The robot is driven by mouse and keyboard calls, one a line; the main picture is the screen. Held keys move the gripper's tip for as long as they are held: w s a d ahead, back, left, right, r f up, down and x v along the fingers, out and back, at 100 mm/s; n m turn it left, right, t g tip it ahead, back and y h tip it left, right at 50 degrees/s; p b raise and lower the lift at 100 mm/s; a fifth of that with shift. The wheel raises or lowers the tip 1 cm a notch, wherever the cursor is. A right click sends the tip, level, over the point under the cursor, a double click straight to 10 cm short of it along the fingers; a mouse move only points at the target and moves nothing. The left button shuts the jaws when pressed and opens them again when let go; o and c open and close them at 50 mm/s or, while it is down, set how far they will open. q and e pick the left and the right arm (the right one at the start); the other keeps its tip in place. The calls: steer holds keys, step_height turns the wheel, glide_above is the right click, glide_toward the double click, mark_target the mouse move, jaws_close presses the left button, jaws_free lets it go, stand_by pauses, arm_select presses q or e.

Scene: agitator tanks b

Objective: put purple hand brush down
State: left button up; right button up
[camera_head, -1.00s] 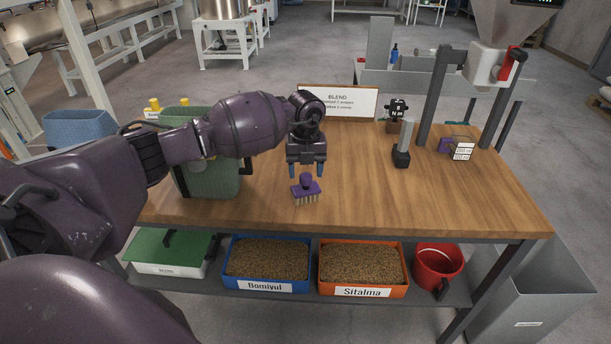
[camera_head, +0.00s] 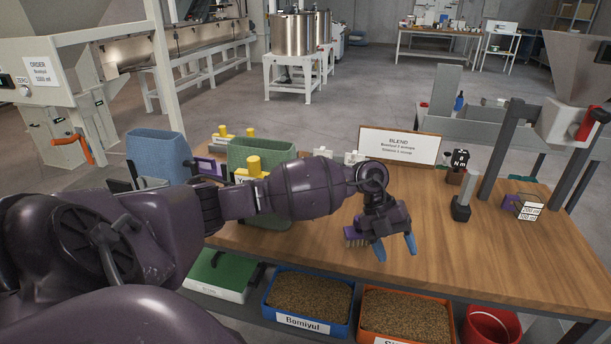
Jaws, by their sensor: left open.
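The purple hand brush (camera_head: 355,238) is on the wooden table (camera_head: 480,262) near its front edge, with its pale bristles pointing down. Part of it is hidden behind my left gripper. My left gripper (camera_head: 396,246) is open, with its two blue fingertips apart and nothing between them. It is tilted and stands just right of the brush in the picture. Whether it touches the brush I cannot tell. My right gripper is not in view.
A green bin (camera_head: 262,154) and a blue bin (camera_head: 158,156) stand at the left. A BLEND sign (camera_head: 399,146) is at the table's back. The table's right front is clear.

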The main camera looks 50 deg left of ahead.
arm_select(q)
steer(key=s+d+f+n+t+h, duration=0.2)
steer(key=s+d+n+t+h, duration=0.45)
steer(key=d+h, duration=0.35)
steer(key=s+a+f+n+t+y, duration=0.2)
steer(key=s+a+f+n+y, duration=0.4)
steer(key=n, duration=0.5)
steer(key=s+a+f+n+t+y, duration=0.3)
steer(key=s+a+f+n+y, duration=0.3)
steer(key=s+f+n+y, duration=0.5)
steer(key=shift+s+a+f+n, duration=0.25)
steer(key=shift+s+f+n, duration=0.2)
steer(key=shift+s+f, duration=0.55)
